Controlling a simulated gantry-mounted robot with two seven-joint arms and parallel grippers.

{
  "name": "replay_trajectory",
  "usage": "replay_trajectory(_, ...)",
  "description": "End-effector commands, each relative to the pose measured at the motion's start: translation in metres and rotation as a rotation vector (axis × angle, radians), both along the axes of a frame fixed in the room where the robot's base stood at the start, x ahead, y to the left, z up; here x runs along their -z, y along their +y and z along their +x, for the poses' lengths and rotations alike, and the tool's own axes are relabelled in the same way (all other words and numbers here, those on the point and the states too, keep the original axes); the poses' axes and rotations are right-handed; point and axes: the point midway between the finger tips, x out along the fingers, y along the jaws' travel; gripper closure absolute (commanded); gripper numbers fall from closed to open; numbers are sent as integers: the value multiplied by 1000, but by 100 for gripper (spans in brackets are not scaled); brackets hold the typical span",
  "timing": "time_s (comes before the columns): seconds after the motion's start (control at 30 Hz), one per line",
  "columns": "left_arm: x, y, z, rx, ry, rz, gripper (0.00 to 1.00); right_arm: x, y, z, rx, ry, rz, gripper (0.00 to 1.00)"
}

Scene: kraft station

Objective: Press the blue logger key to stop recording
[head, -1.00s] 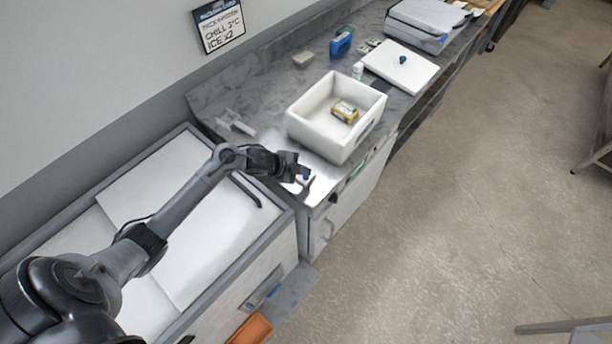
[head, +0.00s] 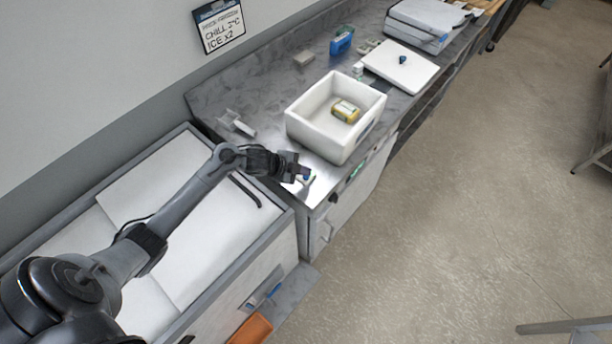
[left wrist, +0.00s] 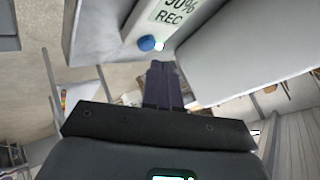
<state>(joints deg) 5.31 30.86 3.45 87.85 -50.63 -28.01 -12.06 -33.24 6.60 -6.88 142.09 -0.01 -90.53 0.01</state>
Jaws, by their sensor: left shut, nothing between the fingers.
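The logger (head: 311,176) is a small white unit at the near end of the counter, with its blue key (head: 305,178) partly showing beside my gripper. In the left wrist view, the logger's display (left wrist: 168,14) reads "REC" below a percentage, with the top cut off. My left gripper (head: 297,171) is shut and empty, close to the logger. Its fingertips (left wrist: 163,66) show just below the key in the wrist view; I cannot tell whether they touch it. My right gripper is not in view.
A white open box (head: 300,122) holding a yellow pack (head: 345,111) stands just behind the logger. Its white lid (head: 400,70) lies farther along the counter. A chest with white lids (head: 150,200) lies under my left arm. A wall sign (head: 220,27) reads "CHILL 2°C ICE x2".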

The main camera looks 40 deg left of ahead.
Motion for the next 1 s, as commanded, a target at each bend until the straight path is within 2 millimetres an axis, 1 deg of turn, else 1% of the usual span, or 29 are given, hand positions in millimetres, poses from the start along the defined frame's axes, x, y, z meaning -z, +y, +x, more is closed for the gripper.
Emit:
replay_trajectory(0.3,9,0,0,0,1,1,100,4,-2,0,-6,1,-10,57)
replay_trajectory(1.0,11,0,0,-1,0,1,100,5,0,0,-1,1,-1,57)
